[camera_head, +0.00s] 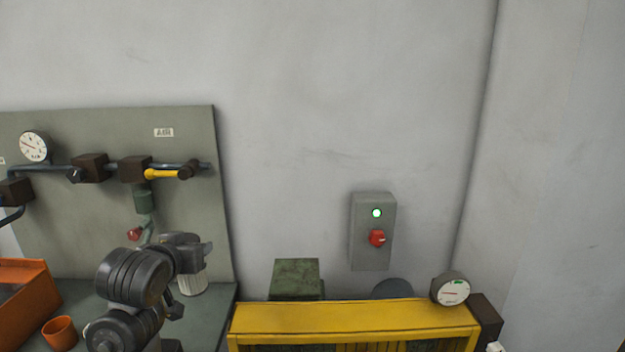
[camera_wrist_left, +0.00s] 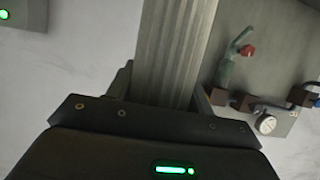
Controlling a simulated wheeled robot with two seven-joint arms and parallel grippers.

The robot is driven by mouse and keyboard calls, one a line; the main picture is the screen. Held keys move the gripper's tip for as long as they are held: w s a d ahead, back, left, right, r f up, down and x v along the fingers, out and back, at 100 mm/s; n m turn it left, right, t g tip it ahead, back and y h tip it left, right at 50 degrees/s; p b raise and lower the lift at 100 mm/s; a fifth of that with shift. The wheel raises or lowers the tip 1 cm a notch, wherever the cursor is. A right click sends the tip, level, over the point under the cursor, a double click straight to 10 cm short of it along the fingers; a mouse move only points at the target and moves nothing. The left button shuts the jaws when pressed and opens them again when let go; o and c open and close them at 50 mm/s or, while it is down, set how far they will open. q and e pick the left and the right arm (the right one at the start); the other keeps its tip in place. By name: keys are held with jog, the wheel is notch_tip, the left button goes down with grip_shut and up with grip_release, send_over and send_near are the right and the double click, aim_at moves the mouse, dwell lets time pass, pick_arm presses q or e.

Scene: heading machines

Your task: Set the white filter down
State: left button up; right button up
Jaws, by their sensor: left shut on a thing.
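The white filter (camera_head: 192,284) is a pale ribbed cylinder, partly hidden by my left gripper (camera_head: 190,278) in the head view. My left gripper is shut on it, above or at the grey bench top (camera_head: 215,300) in front of the panel. I cannot tell whether the filter's bottom touches the bench. In the left wrist view the filter (camera_wrist_left: 175,50) fills the upper middle between the fingers, its ribs running lengthwise. My right gripper is not in view.
The air panel (camera_head: 190,225) with pipes, a gauge (camera_head: 34,146) and a yellow-handled valve (camera_head: 162,174) stands behind. An orange bin (camera_head: 25,300) and orange cup (camera_head: 59,333) are at left. A yellow machine (camera_head: 350,317) stands at right, below a switch box (camera_head: 372,230).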

pick_arm(q)
send_over(201, 293)
jog(key=s+d, duration=0.1)
jog(key=s, duration=0.1)
jog(key=f, duration=0.1)
notch_tip(201, 293, down, 6)
jog(key=b, duration=0.4)
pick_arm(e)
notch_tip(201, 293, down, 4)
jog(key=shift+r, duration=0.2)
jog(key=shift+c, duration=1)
pick_arm(q)
jog(key=f, duration=0.1)
jog(key=s+f, duration=0.1)
jog(key=f, duration=0.3)
jog(key=shift+s+a+f, duration=0.15)
jog(key=shift+s+f, duration=0.05)
jog(key=shift+s, duration=0.2)
